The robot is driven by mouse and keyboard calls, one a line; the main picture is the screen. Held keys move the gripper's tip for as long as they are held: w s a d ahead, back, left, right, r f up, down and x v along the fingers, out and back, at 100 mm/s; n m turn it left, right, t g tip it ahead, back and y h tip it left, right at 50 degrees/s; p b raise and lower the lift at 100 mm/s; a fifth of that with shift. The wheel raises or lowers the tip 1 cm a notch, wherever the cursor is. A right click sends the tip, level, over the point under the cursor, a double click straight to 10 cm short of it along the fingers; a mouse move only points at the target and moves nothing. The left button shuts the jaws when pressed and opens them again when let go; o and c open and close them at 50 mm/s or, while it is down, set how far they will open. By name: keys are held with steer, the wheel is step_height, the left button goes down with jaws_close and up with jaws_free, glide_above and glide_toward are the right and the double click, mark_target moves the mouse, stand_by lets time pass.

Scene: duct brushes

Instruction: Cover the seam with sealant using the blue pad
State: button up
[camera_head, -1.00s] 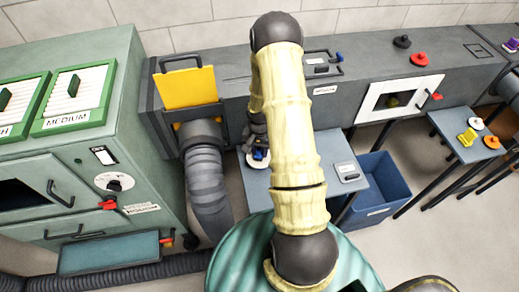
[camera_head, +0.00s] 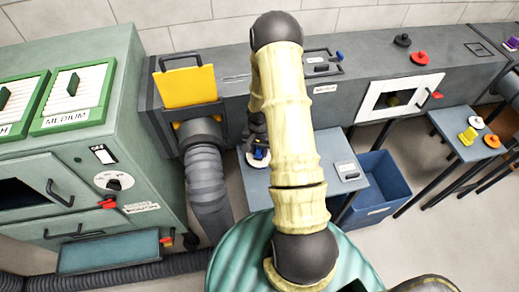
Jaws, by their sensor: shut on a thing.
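The blue pad (camera_head: 260,154) shows as a small blue piece above a white disc (camera_head: 251,163), at the far left part of the small grey-blue table. My gripper (camera_head: 257,141) points down over it, partly hidden behind my pale yellow arm, and is shut on the blue pad. I cannot tell whether the pad touches the disc or is apart from it. The long grey duct (camera_head: 235,92) runs along the wall behind. I cannot make out the seam or any sealant on it.
A yellow plate (camera_head: 186,88) and a grey hose (camera_head: 205,180) are left. A green cabinet (camera_head: 150,120) bounds the left side.

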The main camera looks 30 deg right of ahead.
steer(key=shift+f, duration=0.45)
stand_by(1.5)
steer(key=shift+r+p, duration=2.4)
steer(key=shift+r, duration=1.2)
steer(key=shift+f, duration=0.1)
